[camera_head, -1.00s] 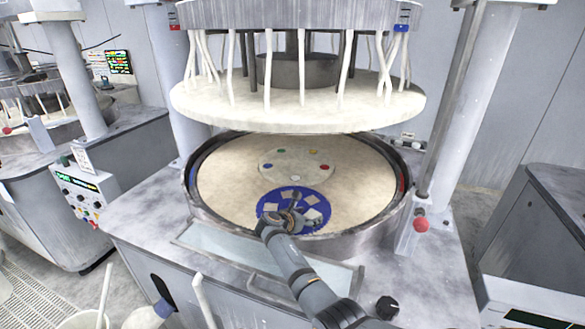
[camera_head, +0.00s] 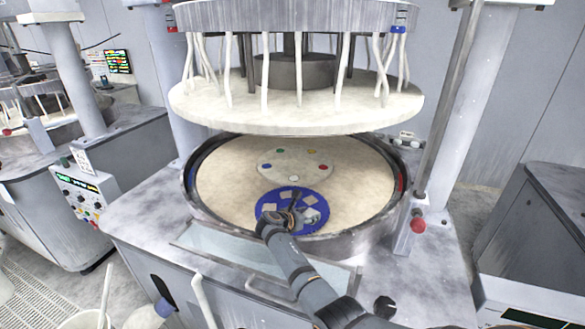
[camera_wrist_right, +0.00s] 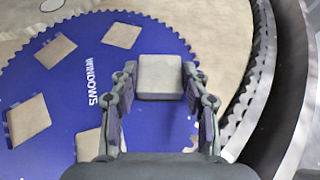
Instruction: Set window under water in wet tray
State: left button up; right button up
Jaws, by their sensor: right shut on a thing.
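The window is a small pale grey square plate (camera_wrist_right: 160,77) in the right wrist view, with its near edge between the two fingers. My right gripper (camera_wrist_right: 160,88) is shut on it, above the blue toothed carrier (camera_wrist_right: 75,95) marked "WINDOWS". In the head view my right gripper (camera_head: 299,209) is over the right part of the blue carrier (camera_head: 268,203), and the fingers partly hide the window. The wet tray (camera_head: 225,248) is a shallow pale trough along the machine's front edge, left of my right forearm. My left gripper is not in view.
The carrier's other diamond-shaped pockets (camera_wrist_right: 28,120) show a beige surface like the platen (camera_head: 230,170). A metal ring wall (camera_head: 350,240) surrounds the platen. The raised upper plate (camera_head: 300,115) hangs above. A red knob (camera_head: 418,225) stands at the right.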

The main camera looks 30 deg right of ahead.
jog(key=shift+r+p, duration=1.1)
jog(key=shift+r, duration=0.1)
